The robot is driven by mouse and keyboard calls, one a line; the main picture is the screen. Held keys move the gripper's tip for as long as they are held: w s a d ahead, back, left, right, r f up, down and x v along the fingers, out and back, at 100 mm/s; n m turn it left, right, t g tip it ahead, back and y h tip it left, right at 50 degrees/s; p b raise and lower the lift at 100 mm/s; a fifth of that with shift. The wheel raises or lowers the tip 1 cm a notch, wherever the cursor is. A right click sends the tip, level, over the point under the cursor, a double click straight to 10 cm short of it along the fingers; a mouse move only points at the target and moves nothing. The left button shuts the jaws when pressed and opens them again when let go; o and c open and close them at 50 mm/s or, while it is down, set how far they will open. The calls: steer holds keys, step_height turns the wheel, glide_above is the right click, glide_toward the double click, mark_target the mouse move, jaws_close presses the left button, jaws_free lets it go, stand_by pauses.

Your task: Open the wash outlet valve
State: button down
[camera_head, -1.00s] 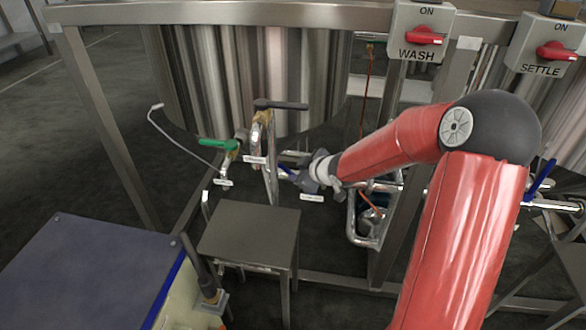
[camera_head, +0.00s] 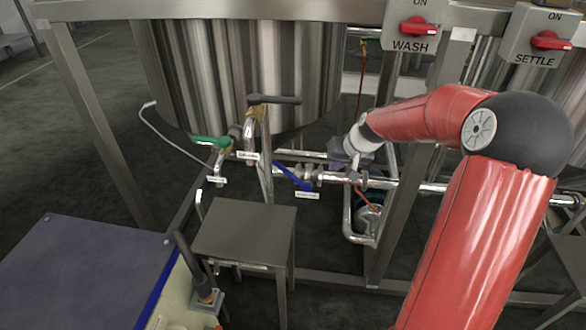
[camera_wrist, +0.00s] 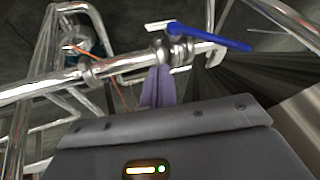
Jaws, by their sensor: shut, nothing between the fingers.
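A valve with a long blue lever (camera_head: 289,174) sits on the low horizontal pipe below the tank. Its white tag (camera_head: 308,195) is too small to read, so I cannot confirm it is the wash outlet valve. In the wrist view the blue lever (camera_wrist: 212,39) slants away to the right over the pipe's end. My gripper (camera_wrist: 158,72) is shut and empty, its fingertips close to the pipe just left of the lever's pivot; contact cannot be told.
A green-handled valve (camera_head: 211,141) and a black-handled valve (camera_head: 274,100) stand left of the lever. A grey stool-like table (camera_head: 243,232) stands in front. A steel frame post (camera_head: 401,195) rises right of my gripper. A WASH switch box (camera_head: 412,30) hangs above.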

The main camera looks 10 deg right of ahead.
steer(key=a+r+m+y, duration=0.3)
steer(key=r+y, duration=0.1)
steer(key=r, duration=0.2)
glide_toward(284, 170)
steer(key=shift+y, duration=0.3)
steer(key=x, duration=0.4)
steer(key=d+x, duration=0.1)
steer(key=x, duration=0.1)
steer(key=shift+w+a+f, duration=0.2)
steer(key=shift+w+f, duration=0.15)
steer(key=shift+f, duration=0.1)
steer(key=shift+w+a+f+g+h+p, duration=0.2)
steer(key=shift+a+g+h+p, duration=0.2)
steer(key=shift+a+h, duration=0.35)
steer(key=shift+w+a+f+b, duration=0.15)
steer(key=shift+a+f+b, duration=0.25)
steer(key=shift+f, duration=0.25)
steer(key=shift+s+a+b+x, duration=0.15)
steer(key=shift+b+x, duration=0.7)
steer(key=shift+x, duration=0.1)
steer(key=shift+s+a+b+x, duration=0.1)
steer(key=shift+s+b+x, duration=0.05)
steer(key=shift+b+x, duration=0.75)
